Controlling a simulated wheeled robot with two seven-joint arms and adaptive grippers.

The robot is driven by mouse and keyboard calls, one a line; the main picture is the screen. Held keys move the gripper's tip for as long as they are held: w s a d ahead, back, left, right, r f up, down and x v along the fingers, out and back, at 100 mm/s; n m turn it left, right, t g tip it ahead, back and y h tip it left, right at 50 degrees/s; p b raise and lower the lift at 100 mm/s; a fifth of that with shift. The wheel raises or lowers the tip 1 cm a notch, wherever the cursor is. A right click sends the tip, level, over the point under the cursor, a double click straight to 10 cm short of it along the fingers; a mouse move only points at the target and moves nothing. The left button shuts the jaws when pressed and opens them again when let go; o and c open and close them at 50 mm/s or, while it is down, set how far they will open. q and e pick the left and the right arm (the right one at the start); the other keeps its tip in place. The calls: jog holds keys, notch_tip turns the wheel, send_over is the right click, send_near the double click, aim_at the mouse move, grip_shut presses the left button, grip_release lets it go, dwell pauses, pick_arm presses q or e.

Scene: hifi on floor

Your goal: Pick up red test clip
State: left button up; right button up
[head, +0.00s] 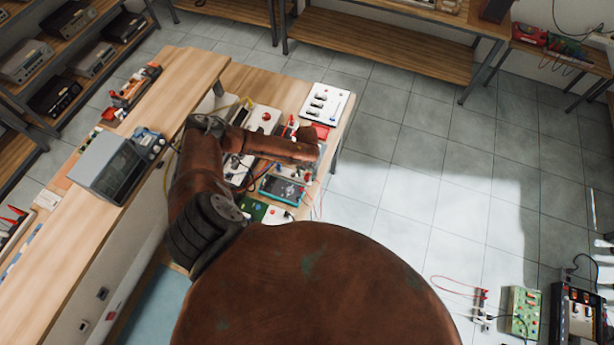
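My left arm reaches over the lower bench, and its gripper end (312,143) is above the bench's right part. It is small and dark here, and I cannot tell whether its fingers are open or hold anything. A small red clip-like piece (480,294) with a thin red wire lies on the floor at lower right, well apart from the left gripper. Red pieces (290,127) also lie on the bench close to the forearm. They are too small to tell which is the red test clip. My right gripper is not in view.
The bench holds a teal-framed device (282,190), a white panel (325,104) and cables. A grey instrument (112,166) stands on the higher bench at left. A green board (523,312) and a dark unit (577,312) are on the floor. The tiled floor (430,170) between is clear.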

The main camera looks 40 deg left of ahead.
pick_arm(q)
jog(key=shift+f, duration=0.7)
jog(key=shift+c, duration=0.5)
grip_shut()
